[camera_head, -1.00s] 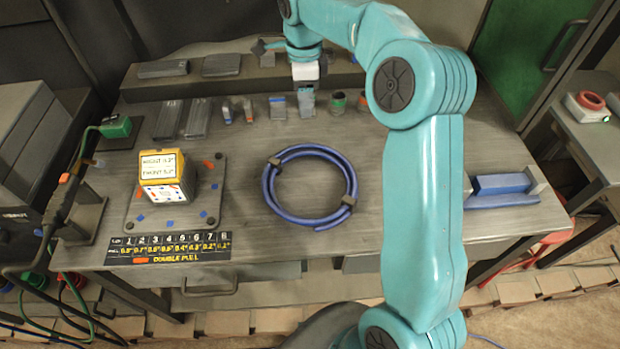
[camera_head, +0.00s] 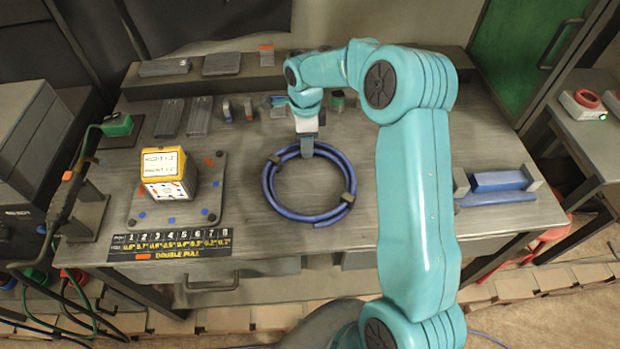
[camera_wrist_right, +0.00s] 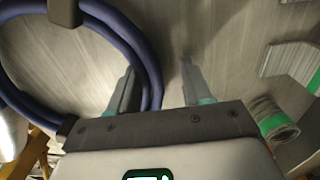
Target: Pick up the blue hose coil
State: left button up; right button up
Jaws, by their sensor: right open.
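The blue hose coil (camera_head: 268,192) lies flat on the workbench (camera_head: 240,130), with dark clips around it. My right gripper (camera_head: 307,152) is open and points down at the far side of the ring. In the right wrist view the coil (camera_wrist_right: 112,45) shows at the left, with a dark clip at the top. There the open fingers (camera_wrist_right: 158,85) show with the left one overlapping the hose and part of the hose between them. I cannot tell whether they are level with the hose or above it. My left gripper is not in view.
A yellow-topped cube (camera_head: 165,175) stands on a plate left of the coil. Several small parts and cans, one green-banded (camera_head: 338,98), line the back of the bench. A blue block in a holder (camera_head: 500,182) is at the right. The bench around the coil's near side is clear.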

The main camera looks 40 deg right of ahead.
grip_shut()
jog(key=shift+r, duration=0.1)
